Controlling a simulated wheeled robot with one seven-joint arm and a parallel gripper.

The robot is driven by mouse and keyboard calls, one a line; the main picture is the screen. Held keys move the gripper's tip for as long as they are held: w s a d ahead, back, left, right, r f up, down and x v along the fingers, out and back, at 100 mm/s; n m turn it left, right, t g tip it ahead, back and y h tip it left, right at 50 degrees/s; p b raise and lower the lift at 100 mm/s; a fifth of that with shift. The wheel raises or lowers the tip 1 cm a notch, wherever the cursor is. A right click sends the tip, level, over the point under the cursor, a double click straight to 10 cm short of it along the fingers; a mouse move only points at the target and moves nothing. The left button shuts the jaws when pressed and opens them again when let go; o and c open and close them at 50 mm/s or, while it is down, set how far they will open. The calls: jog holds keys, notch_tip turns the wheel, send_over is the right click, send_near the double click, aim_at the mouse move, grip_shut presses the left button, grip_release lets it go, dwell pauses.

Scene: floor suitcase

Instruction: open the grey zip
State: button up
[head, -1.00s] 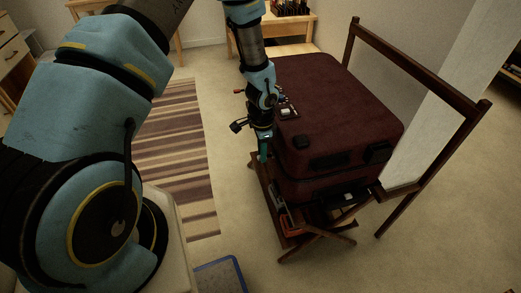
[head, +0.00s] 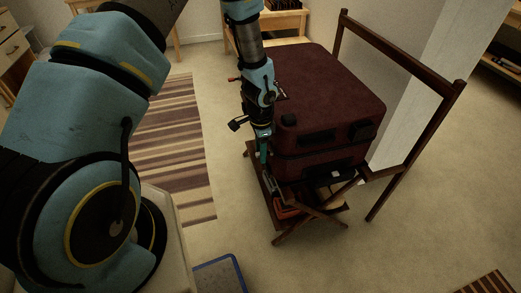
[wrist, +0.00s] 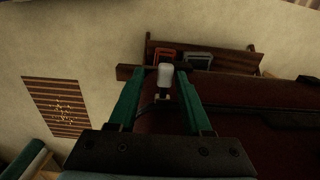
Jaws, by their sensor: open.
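The dark red suitcase (head: 325,85) lies flat on a wooden folding rack (head: 262,195); its side fills the right of the wrist view (wrist: 225,117). My gripper (head: 264,150) points down beside the suitcase's near left corner. In the wrist view my gripper's green fingers (wrist: 161,82) are apart. A pale grey tab (wrist: 165,74), which looks like the grey zip's pull, shows between the fingertips. I cannot tell whether either finger touches it. The zip's seam is too dark to make out.
The rack's tall wooden frame (head: 408,130) stands right of the suitcase. Red and grey items (wrist: 198,59) lie on the rack's low shelf. A striped rug (head: 175,150) and a blue-edged item (head: 220,272) lie on the floor. Carpet is clear in front.

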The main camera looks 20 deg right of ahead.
jog(key=shift+o, duration=0.2)
jog(key=shift+w, duration=0.1)
jog(key=shift+d+r, duration=0.1)
jog(key=shift+r, duration=0.4)
notch_tip(320, 180, up, 10)
jog(key=b, duration=0.1)
jog(key=shift+f, duration=0.1)
jog(key=w+a+r+n, duration=0.4)
jog(key=a+r+n, duration=0.35)
jog(key=a, duration=0.55)
jog(key=s+a+r+n, duration=0.1)
jog(key=a+r+n, duration=0.2)
jog(key=a, duration=0.2)
jog(key=s+a+r+n+t, duration=0.1)
jog(key=s+a+r+n, duration=0.1)
jog(key=a, duration=0.4)
jog(key=s+a+r+n, duration=0.2)
jog(key=a+r+n, duration=0.2)
jog(key=a+n, duration=0.2)
jog(key=shift+s+a+t, duration=0.2)
jog(key=shift+a+t, duration=0.05)
jog(key=shift+t, duration=0.05)
